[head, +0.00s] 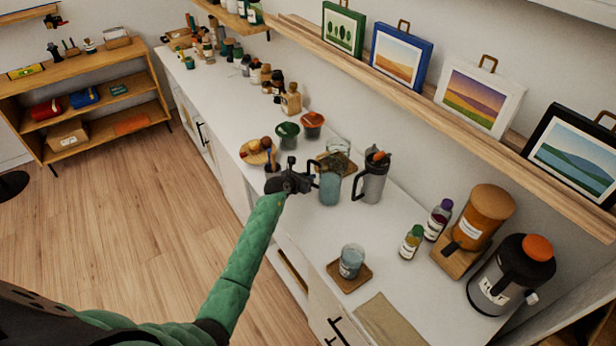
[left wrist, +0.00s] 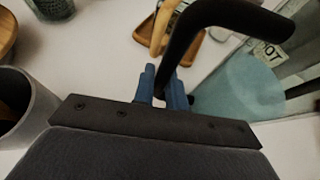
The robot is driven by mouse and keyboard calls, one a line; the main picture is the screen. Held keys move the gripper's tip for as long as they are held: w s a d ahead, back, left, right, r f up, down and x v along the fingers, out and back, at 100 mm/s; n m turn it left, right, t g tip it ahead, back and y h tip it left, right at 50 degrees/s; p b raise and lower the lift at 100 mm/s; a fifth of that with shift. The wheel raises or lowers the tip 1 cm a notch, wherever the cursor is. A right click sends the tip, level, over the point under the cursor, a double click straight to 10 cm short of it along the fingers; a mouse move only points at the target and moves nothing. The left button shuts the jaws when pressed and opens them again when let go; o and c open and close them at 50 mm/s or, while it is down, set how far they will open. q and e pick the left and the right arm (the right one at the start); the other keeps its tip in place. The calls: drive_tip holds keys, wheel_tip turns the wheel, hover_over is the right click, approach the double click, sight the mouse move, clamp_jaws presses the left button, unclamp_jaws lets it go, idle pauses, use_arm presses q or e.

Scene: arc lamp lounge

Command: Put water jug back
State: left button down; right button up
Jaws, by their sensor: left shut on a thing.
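The water jug (head: 330,188) is a clear glass vessel with pale blue water and a dark handle. It stands upright on or just above the white counter; I cannot tell which. My left gripper (head: 309,181) comes in from the jug's left side. In the left wrist view its blue fingers (left wrist: 164,88) are shut on the black handle (left wrist: 205,15), with the jug's glass body (left wrist: 245,85) to the right. A wooden tray (head: 349,164) lies right behind the jug, partly hidden by it. My right gripper does not show.
A grey pitcher with an orange top (head: 372,180) stands close to the right of the jug. A glass on a wooden coaster (head: 360,283) is nearer the front. Counter (head: 315,235) is bare in front of the jug.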

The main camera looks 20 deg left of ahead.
use_arm(q)
drive_tip(key=c, duration=1.4)
unclamp_jaws()
drive_tip(key=shift+c, duration=0.2)
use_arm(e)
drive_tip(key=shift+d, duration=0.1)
use_arm(q)
drive_tip(key=shift+r, duration=0.1)
drive_tip(key=shift+s, duration=0.25)
drive_tip(key=b+v, duration=0.4)
drive_tip(key=v, duration=0.7)
drive_tip(key=shift+s+r, duration=0.2)
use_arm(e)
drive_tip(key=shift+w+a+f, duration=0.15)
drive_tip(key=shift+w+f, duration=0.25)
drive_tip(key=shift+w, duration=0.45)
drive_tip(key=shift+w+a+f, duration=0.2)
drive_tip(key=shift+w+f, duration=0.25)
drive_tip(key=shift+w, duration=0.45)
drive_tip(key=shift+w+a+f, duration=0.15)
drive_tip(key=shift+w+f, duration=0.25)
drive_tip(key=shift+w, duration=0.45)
use_arm(q)
drive_tip(key=shift+a, duration=0.1)
